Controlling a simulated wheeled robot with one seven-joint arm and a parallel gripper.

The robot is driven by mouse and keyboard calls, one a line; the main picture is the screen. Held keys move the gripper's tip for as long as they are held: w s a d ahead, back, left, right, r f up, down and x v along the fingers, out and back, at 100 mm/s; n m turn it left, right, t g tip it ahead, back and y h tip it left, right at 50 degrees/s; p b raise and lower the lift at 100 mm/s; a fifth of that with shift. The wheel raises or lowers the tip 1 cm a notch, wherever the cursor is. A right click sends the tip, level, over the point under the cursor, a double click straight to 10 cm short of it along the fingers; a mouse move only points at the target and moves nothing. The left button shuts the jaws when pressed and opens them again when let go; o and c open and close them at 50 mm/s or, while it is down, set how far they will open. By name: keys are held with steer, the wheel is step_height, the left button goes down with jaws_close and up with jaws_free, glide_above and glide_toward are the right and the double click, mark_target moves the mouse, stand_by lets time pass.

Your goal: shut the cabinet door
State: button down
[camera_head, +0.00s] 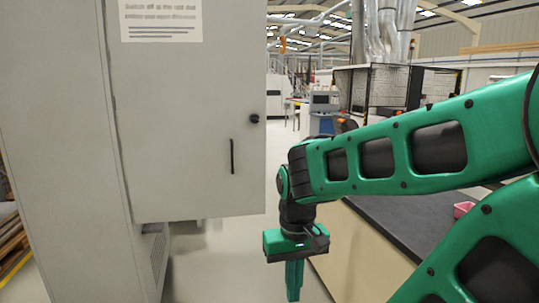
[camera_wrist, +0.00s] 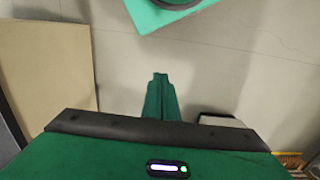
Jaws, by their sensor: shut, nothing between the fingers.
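The tall grey cabinet (camera_head: 60,150) stands at the left in the head view. Its grey door (camera_head: 185,100) stands open, its right edge jutting out past the cabinet's narrow vented front. The door carries a printed notice (camera_head: 161,20), a black bar handle (camera_head: 232,156) and a black knob (camera_head: 254,118) near its free edge. My gripper (camera_head: 293,296) points down, to the right of the door and below its lower edge, apart from it in the picture. Its fingers are shut and empty, also in the wrist view (camera_wrist: 160,78), above bare floor. The cabinet's inside is hidden.
A workbench with a dark top (camera_head: 405,222) and beige side stands at the right, under my arm; a small pink item (camera_head: 462,209) lies on it. Pale floor (camera_head: 225,260) is clear below the door. A fenced machine (camera_head: 385,88) stands farther back.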

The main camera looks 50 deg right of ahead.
steer(key=t+h, duration=1)
steer(key=t, duration=0.5)
glide_toward(263, 150)
steer(key=x, duration=0.6)
steer(key=shift+w+d, duration=0.15)
steer(key=shift+w, duration=0.15)
